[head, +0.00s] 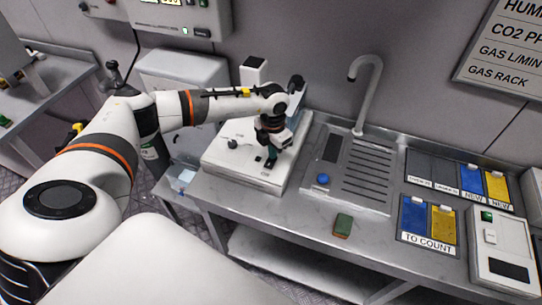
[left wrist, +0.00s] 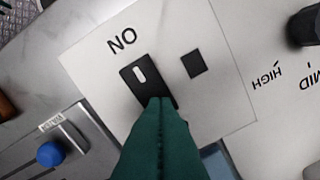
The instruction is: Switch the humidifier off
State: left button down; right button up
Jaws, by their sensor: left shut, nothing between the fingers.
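The humidifier appears to be the white box (head: 222,160) on the left end of the steel bench. In the left wrist view its panel (left wrist: 212,110) shows a black rocker switch (left wrist: 140,76) with a white bar, beside an upside-down ON label. A plain dark square (left wrist: 194,64) sits next to the switch. HIGH and MID labels and a dark knob (left wrist: 305,22) are at the right. My left gripper (head: 270,162) is shut and empty over the panel; its green fingertips (left wrist: 160,102) overlap the switch's near end. I cannot tell whether they touch it. My right gripper is not in view.
A sink (head: 350,160) with a tall tap (head: 368,90) and a blue knob (head: 323,179) lies right of the humidifier. A small green-brown block (head: 343,226) is near the front edge. Blue and yellow trays and a white device (head: 497,250) stand farther right.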

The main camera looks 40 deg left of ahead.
pick_arm(q)
jog(key=shift+r, duration=0.1)
notch_tip(320, 180, up, 7)
jog(key=p, duration=0.4)
jog(key=shift+p, duration=0.3)
dwell(0.4)
